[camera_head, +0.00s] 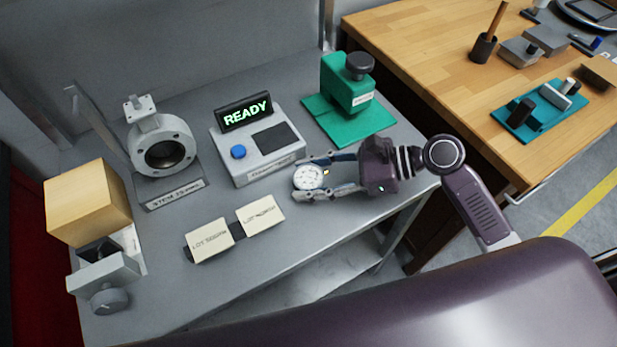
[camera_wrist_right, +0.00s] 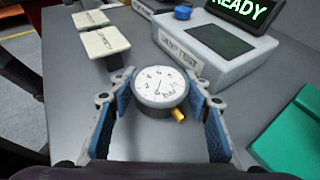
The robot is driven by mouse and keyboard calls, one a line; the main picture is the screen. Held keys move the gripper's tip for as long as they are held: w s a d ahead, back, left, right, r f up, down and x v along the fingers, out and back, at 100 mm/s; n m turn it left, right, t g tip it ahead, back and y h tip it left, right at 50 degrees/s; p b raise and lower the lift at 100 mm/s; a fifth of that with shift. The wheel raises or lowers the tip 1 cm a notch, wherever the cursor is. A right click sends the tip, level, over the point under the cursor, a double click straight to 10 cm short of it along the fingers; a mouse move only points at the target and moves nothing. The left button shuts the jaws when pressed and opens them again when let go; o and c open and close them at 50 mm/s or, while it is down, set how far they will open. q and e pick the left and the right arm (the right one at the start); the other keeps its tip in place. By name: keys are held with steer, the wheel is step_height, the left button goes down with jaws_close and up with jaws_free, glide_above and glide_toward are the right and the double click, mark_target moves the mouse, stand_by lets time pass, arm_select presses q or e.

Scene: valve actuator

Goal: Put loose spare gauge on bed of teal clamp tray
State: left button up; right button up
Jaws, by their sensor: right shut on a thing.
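The gauge (camera_head: 308,178) has a round white dial with black marks, a grey rim and a brass stem. My right gripper (camera_head: 304,179) is shut on it, one finger on each side, above the front right part of the grey bench. In the right wrist view the gauge (camera_wrist_right: 160,87) sits between the fingers with its dial facing up. The teal tray (camera_head: 538,128) lies on the wooden table at the right, with dark and light cylindrical parts and blocks on it. My left gripper is not in view.
A READY tester (camera_head: 262,160) stands beside the gripper, and a green fixture (camera_head: 347,85) with a black knob behind it. Two labelled plates (camera_head: 233,228), a grey valve (camera_head: 160,150) and a vise with a tan block (camera_head: 88,202) stand further left. A gap separates bench and table.

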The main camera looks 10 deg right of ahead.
steer(key=shift+f, duration=0.1)
steer(key=o, duration=1.3)
steer(key=shift+f, duration=0.1)
steer(key=shift+o, duration=0.2)
